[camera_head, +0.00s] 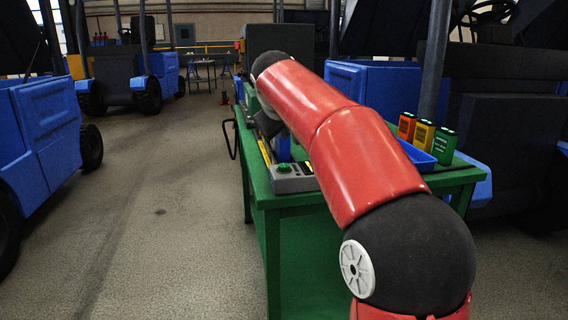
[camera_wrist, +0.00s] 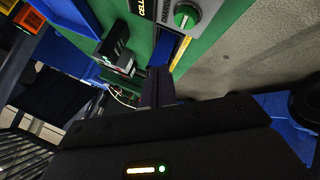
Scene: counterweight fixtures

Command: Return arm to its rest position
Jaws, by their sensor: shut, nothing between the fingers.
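My red and black arm reaches from the lower right of the head view up over the green table and away from the camera. My gripper (camera_wrist: 158,86) shows in the wrist view as two dark fingers close together, shut and empty. It points towards the table area, near a grey box with a green knob. In the head view my arm hides most of the gripper, so its height above the table is hard to tell.
The green table (camera_head: 308,222) carries a grey box with a green knob (camera_head: 291,175), a blue tray (camera_head: 416,156) and orange, yellow and green battery packs (camera_head: 424,134). Blue forklifts (camera_head: 45,130) stand around. Open concrete floor (camera_head: 160,220) lies left of the table.

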